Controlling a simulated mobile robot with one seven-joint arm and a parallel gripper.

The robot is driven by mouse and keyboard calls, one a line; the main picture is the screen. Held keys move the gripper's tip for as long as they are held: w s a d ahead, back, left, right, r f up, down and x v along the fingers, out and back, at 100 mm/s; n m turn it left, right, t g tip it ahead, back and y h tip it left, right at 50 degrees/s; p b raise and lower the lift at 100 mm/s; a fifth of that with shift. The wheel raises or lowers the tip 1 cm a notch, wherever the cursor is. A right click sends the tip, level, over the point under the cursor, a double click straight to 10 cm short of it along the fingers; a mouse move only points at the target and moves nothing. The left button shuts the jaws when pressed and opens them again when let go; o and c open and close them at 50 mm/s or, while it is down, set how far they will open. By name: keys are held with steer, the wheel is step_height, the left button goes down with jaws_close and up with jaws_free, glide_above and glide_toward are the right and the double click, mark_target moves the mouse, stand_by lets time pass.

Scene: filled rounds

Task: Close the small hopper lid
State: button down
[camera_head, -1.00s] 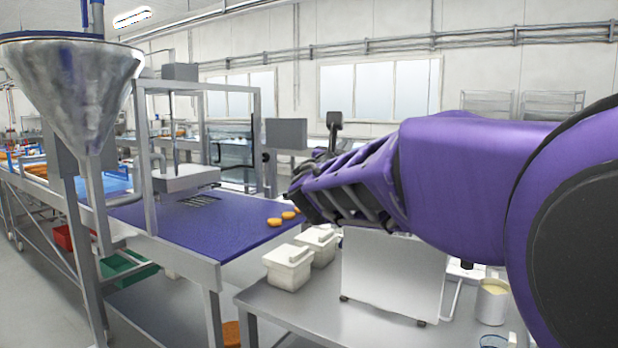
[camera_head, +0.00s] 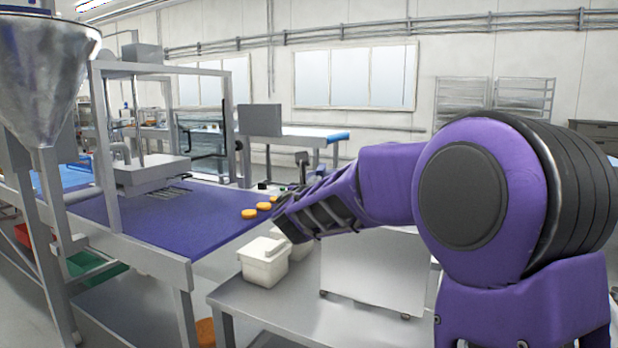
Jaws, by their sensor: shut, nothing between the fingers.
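My gripper (camera_head: 287,226) is the dark end of my purple arm, near the middle of the view. It is shut and empty, just above and in front of the white lidded bins, and its fingertips are small and hard to make out. A big metal funnel hopper (camera_head: 45,75) stands at the far left, cut off by the picture's edge. A pale box-like machine (camera_head: 375,275) on small feet stands on the steel table behind my arm. My arm hides its upper part. I cannot make out a small hopper lid for sure; a dark upright piece (camera_head: 302,160) shows above my forearm.
A white lidded bin (camera_head: 263,265) stands on the steel table (camera_head: 270,312), with a second one partly hidden behind it. A blue conveyor belt (camera_head: 160,222) carries several orange rounds (camera_head: 250,214) at its right end. The table's front is clear.

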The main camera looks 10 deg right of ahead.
mark_target(319, 174)
steer(key=shift+x, duration=2.05)
